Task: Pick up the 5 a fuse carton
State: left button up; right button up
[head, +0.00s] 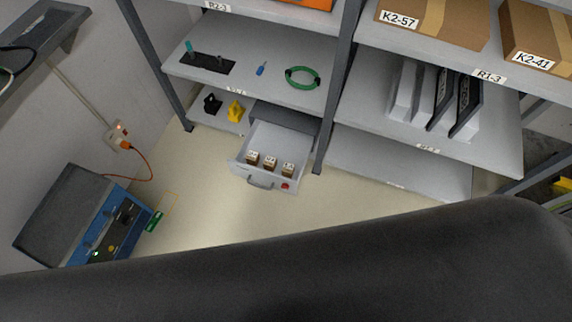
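Three small brown cartons with pale labels stand in a row in an open grey drawer (263,140) under the lower shelf: a left carton (252,158), a middle carton (270,163) and a right carton (288,169). Their labels are too small to read, so I cannot tell which is the 5 A fuse carton. Neither of my grippers is in view. A large dark shape, probably part of my own body, covers the bottom of the head view and hides what lies below.
The drawer's handle (261,183) faces the open floor (205,205). Shelf posts (336,95) stand beside the drawer. A blue and grey machine (75,215) stands at left, its orange cable running to a wall socket. Yellow and black items (235,111) sit left of the drawer.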

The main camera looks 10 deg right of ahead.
aim_at(288, 169)
jog(key=k+l, duration=0.1)
jog(key=l, duration=0.35)
jog(key=k+l, duration=0.1)
jog(key=l, duration=0.4)
jog(key=k+l, duration=0.15)
jog(key=l, duration=0.3)
jog(key=k+l+z, duration=0.1)
jog(key=l, duration=0.4)
jog(key=k+l, duration=0.1)
jog(key=l, duration=0.35)
jog(key=k+l, duration=0.1)
jog(key=l, duration=0.4)
jog(key=k+l, duration=0.1)
jog(key=l, duration=0.35)
